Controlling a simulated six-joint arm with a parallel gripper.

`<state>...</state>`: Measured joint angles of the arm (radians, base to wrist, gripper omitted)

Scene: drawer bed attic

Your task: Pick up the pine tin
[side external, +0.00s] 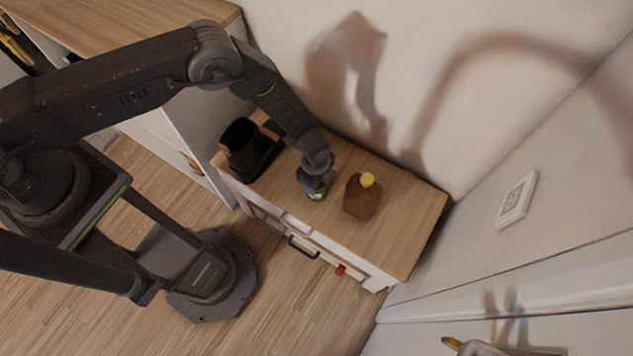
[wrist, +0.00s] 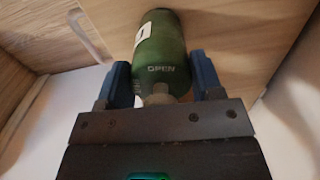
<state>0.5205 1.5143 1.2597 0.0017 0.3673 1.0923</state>
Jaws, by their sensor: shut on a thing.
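The pine tin is a green cylinder (wrist: 162,52) with "OPEN" lettering and a pale label, between the two blue fingers of my gripper (wrist: 160,80) in the wrist view. My gripper is shut on it. In the side external view my gripper (side external: 316,190) is low over the wooden top of the drawer cabinet (side external: 400,225), and only a small greenish part of the tin shows under it. I cannot tell whether the tin touches the top.
A brown bottle with a yellow cap (side external: 361,198) stands just right of my gripper. A black container (side external: 244,150) stands to the left on the same top. The wall (side external: 420,90) rises close behind. The right end of the top is clear.

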